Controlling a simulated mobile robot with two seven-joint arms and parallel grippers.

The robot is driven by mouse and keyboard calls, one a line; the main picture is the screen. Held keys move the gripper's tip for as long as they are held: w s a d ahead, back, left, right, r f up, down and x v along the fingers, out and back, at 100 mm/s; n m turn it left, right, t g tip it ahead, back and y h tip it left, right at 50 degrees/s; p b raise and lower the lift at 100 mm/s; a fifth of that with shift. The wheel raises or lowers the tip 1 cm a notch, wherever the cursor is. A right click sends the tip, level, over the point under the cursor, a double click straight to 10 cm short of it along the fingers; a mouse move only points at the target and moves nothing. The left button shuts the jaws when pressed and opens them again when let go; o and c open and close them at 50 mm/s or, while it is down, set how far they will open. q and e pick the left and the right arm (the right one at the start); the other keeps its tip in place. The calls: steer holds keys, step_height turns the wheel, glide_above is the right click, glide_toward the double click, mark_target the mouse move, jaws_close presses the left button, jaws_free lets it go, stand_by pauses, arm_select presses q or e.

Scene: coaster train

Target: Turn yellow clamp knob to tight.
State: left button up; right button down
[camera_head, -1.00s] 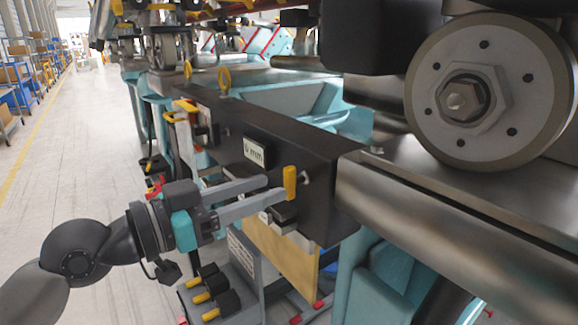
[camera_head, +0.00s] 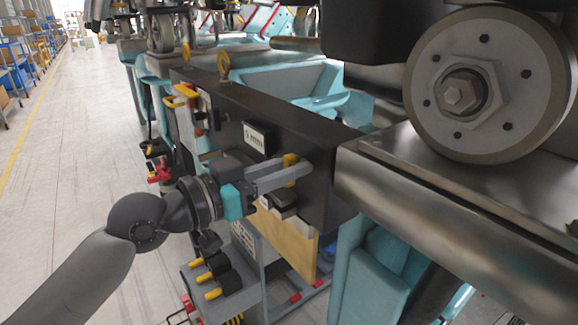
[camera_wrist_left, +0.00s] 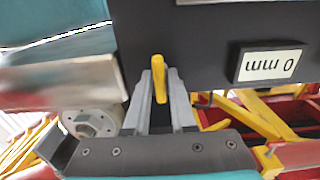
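The yellow clamp knob (camera_head: 290,160) is on the side of the dark beam (camera_head: 310,145), near its right end. In the left wrist view the knob (camera_wrist_left: 159,78) is a narrow upright bar between my two grey fingers. My left gripper (camera_head: 297,171) reaches the knob from the left, and its fingers (camera_wrist_left: 160,90) appear closed on the knob's two sides. Part of the knob is hidden behind a finger in the head view. My right gripper is not in view.
A large grey wheel (camera_head: 490,85) sits on a metal rail (camera_head: 450,200) at the right. Yellow-handled clamps (camera_head: 182,95) are on the beam's far left. A grey holder with several black and yellow tools (camera_head: 220,280) stands below my arm. The left floor is clear.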

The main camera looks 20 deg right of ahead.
arm_select(q)
jaws_close()
